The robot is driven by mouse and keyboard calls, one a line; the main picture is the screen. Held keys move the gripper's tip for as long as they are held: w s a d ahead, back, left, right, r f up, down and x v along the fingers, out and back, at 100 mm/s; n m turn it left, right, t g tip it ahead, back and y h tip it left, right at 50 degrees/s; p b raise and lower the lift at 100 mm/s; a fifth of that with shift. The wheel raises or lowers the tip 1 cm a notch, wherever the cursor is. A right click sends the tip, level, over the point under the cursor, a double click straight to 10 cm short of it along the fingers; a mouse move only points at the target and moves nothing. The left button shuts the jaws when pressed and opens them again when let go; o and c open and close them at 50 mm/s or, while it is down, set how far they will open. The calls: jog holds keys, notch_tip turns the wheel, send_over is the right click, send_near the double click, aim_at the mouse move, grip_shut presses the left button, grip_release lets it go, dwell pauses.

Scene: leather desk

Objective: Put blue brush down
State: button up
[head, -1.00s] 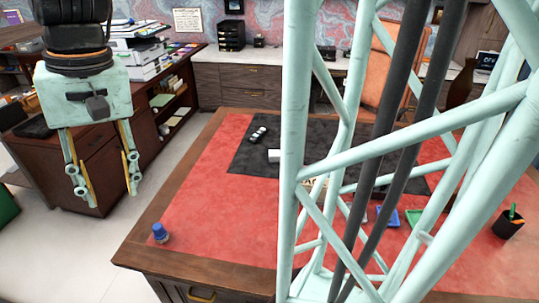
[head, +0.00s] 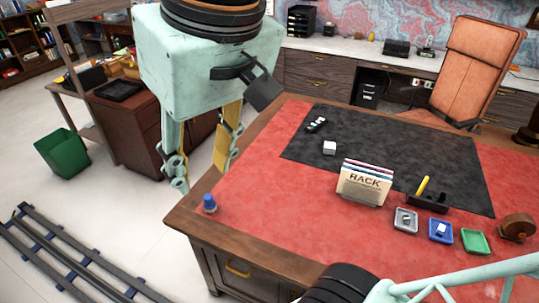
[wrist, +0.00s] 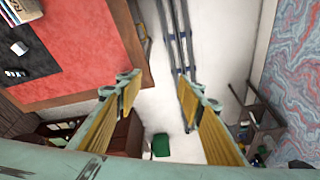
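A small blue item with a paler base (head: 210,204), which looks like the blue brush, stands upright on the red desk top near its front left corner. Its fine shape is too small to tell. My gripper (head: 203,178) hangs in the air at the desk's left end, its fingers pointing down, and appears just above the blue item in the head view. How far apart they are in depth I cannot tell. In the wrist view my gripper (wrist: 158,84) has its two yellow-padded fingers wide apart with nothing between them. I do not make out the blue item there.
The desk (head: 260,215) holds a black mat (head: 395,160), a white cube (head: 329,148), a rack of cards (head: 364,183), small trays (head: 440,230) and a tape dispenser (head: 516,228). A green bin (head: 68,152) and floor rails (head: 75,255) lie left. The red area around the blue item is clear.

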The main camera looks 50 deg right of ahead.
jog(key=shift+s+a+f+n, duration=0.1)
jog(key=shift+s+f+n, duration=0.15)
jog(key=shift+s, duration=0.75)
jog(key=shift+s+f+n, duration=0.15)
jog(key=shift+s+n, duration=0.1)
jog(key=shift+s, duration=0.7)
notch_tip(320, 180, down, 6)
jog(key=b, duration=0.5)
jog(key=shift+r, duration=0.25)
